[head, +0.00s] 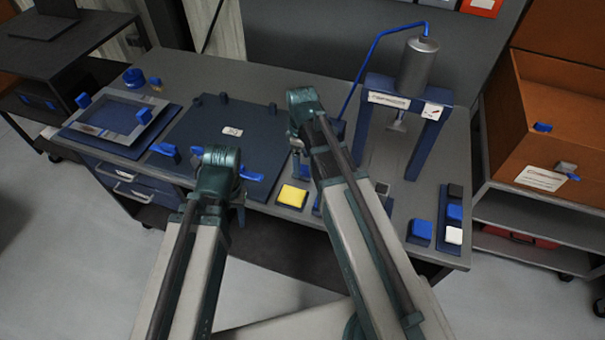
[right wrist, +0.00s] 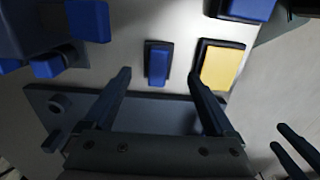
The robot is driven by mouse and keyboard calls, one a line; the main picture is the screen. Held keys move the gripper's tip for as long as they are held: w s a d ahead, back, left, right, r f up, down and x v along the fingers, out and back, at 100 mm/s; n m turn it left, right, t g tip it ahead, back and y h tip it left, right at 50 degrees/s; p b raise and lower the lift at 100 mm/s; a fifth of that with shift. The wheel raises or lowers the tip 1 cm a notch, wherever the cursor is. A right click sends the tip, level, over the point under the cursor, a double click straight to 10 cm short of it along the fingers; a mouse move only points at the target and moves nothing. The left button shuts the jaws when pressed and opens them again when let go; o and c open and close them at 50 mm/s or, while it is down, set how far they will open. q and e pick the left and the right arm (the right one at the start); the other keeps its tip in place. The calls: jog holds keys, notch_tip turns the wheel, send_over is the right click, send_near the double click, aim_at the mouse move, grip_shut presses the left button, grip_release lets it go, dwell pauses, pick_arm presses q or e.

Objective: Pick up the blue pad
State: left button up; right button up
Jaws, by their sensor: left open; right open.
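A small blue pad (right wrist: 158,64) lies on a dark base in the right wrist view, just ahead of my right fingertips and midway between them. A yellow pad (right wrist: 222,66) lies beside it to the right; it also shows in the head view (head: 293,196). My right gripper (right wrist: 160,75) is open and empty, pointing down over the bench, apart from the pad. In the head view my right arm hides much of that area. My left gripper (head: 240,178) is open, near the front edge of the navy board. Other blue pads (head: 420,230) (head: 454,212) lie at the bench's right end.
The navy board (head: 200,125) lies left of the yellow pad. A blue press frame (head: 425,140) with a grey cylinder (head: 418,65) stands behind my right arm. A framed tray (head: 112,117) lies at the left. An orange bin (head: 550,120) stands on the right-hand shelf.

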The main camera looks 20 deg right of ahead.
aim_at(302, 167)
notch_tip(302, 167, down, 4)
jog(key=b, duration=0.3)
jog(key=shift+w+d+f+b, duration=0.1)
jog(key=shift+f+b, duration=0.05)
jog(key=shift+b, duration=0.15)
pick_arm(q)
notch_tip(302, 167, down, 4)
jog(key=shift+f, duration=0.1)
pick_arm(e)
grip_shut()
jog(key=shift+r, duration=0.2)
jog(key=shift+r+p, duration=0.95)
jog(key=shift+p, duration=0.2)
notch_tip(302, 167, up, 2)
jog(key=shift+p, duration=1.05)
pick_arm(q)
notch_tip(302, 167, up, 5)
jog(key=shift+p, duration=0.4)
pick_arm(e)
jog(key=s+a, duration=1.1)
jog(key=shift+a+r, duration=0.4)
jog(key=shift+r, duration=0.05)
jog(key=shift+w, duration=0.1)
